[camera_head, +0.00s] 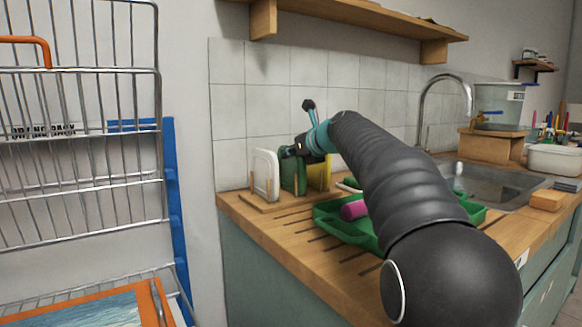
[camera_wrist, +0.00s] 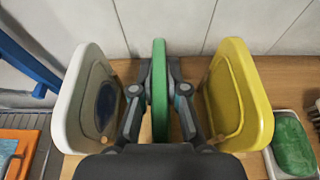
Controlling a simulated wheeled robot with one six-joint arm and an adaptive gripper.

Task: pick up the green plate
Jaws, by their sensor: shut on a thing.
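The green plate (camera_wrist: 159,95) stands on edge in the middle of the wrist view, between a white plate (camera_wrist: 88,100) on its left and a yellow plate (camera_wrist: 236,98) on its right. My gripper (camera_wrist: 159,88) has one finger on each side of the green plate and is shut on it. In the head view the green plate (camera_head: 292,176) stands in a wooden rack (camera_head: 262,206) on the counter, partly hidden by my gripper (camera_head: 288,153). The white plate (camera_head: 265,175) and yellow plate (camera_head: 320,176) stand beside it.
A green tray (camera_head: 335,222) with a pink item (camera_head: 353,210) lies on the wooden counter (camera_head: 245,212) under my arm. A tiled wall stands close behind the rack. A wooden shelf (camera_head: 360,14) hangs above. A wire rack (camera_head: 80,130) stands at left, the sink (camera_head: 485,182) at right.

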